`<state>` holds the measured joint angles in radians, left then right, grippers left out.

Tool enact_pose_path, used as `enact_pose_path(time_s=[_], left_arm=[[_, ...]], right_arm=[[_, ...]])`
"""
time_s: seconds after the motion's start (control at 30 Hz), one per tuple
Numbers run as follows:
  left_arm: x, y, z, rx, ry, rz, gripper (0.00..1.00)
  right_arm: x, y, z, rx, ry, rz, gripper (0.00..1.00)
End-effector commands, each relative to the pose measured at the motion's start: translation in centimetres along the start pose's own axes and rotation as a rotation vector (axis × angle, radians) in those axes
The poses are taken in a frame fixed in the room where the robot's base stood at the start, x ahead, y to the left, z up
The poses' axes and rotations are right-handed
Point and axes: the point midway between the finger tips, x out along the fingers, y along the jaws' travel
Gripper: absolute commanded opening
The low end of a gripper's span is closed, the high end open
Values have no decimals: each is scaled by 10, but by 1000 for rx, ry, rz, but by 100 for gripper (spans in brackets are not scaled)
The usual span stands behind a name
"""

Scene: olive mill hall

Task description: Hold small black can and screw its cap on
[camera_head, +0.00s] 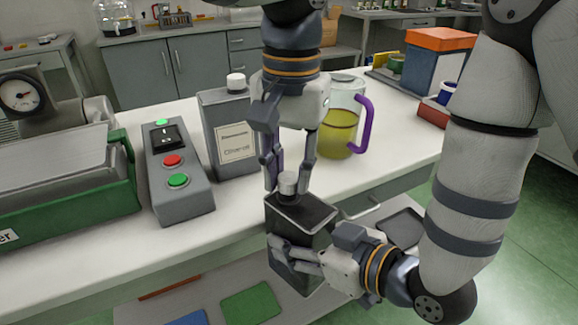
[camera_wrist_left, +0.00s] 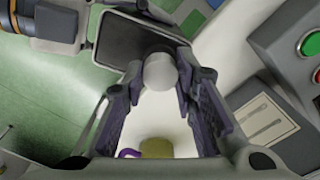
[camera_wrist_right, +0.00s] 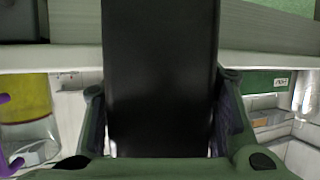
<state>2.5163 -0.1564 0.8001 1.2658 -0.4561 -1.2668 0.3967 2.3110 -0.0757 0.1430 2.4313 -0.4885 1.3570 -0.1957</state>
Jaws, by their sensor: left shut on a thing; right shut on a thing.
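The small black can (camera_head: 301,214) is upright at the front edge of the white table, its lower part in front of that edge. My right gripper (camera_head: 277,252) is shut on its body from the right. The can fills the middle of the right wrist view (camera_wrist_right: 160,75) between my right fingers. The white cap (camera_head: 288,184) is at the can's top, over the opening. My left gripper (camera_head: 289,188) points down and is shut on the cap. The cap also shows between its fingertips in the left wrist view (camera_wrist_left: 160,72). The thread is hidden, so I cannot tell how tightly it sits.
A larger grey can (camera_head: 228,130) with a label and white cap stands behind, left of my left gripper. A jug (camera_head: 340,130) with yellow-green liquid and a purple handle stands behind to the right. A grey button box (camera_head: 178,170) and a green-edged machine (camera_head: 70,190) are at the left.

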Motion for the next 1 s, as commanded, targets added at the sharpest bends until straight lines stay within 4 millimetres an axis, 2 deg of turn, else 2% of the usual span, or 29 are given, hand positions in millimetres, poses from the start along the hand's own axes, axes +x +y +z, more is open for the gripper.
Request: enact_pose_path(time_s=[0.37,0.47,0.57,1.0], left_arm=[[7,1,0,2,0,0,16],[7,0,0,61,1,1,16],[7,0,0,300,6,1,16],[8,-1,-1,2052,41,2,16]], right_arm=[[0,0,-1,-1,3,0,0],[0,0,-1,-1,3,0,0],[0,0,-1,-1,3,0,0],[0,0,-1,-1,2,0,0]])
